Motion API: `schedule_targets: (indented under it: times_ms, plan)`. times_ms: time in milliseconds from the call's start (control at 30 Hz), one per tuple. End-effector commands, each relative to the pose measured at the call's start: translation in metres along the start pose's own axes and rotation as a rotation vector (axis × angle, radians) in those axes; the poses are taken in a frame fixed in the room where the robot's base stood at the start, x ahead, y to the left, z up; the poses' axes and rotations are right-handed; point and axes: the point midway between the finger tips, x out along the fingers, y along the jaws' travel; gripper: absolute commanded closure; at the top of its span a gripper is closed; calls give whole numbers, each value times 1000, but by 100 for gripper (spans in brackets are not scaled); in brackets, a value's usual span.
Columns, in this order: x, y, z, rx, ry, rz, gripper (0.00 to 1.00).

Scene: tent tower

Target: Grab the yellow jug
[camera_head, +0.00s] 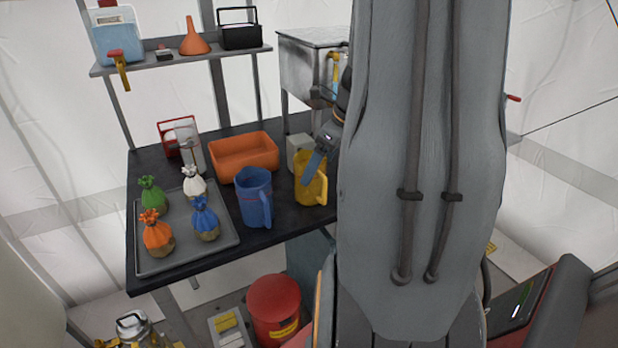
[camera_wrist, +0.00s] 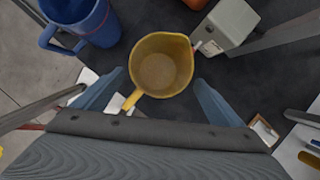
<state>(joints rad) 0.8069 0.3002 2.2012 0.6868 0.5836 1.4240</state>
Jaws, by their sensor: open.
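The yellow jug (camera_head: 311,190) stands upright on the dark table, right of the blue jug (camera_head: 256,200). In the wrist view I look down into the open top of the yellow jug (camera_wrist: 161,66). Its handle points to the lower left there. My gripper (camera_wrist: 160,88) is open, with one blue finger on each side of the jug's near part. I see a gap between each finger and the jug. In the head view my gripper (camera_head: 314,166) is at the jug's upper part, and my arm hides much of the area to its right.
The blue jug also shows in the wrist view (camera_wrist: 88,20), close on the left. A grey box (camera_wrist: 226,24) stands close behind on the right. An orange bin (camera_head: 243,157) and a grey tray (camera_head: 160,262) with several tied bags are on the table (camera_head: 285,226).

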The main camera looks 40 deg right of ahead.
Motion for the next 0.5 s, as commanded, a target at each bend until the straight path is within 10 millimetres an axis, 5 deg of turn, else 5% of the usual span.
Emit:
schedule_targets:
  times_ms: [500]
  plan:
    - [54,2,2,0,1,1,9]
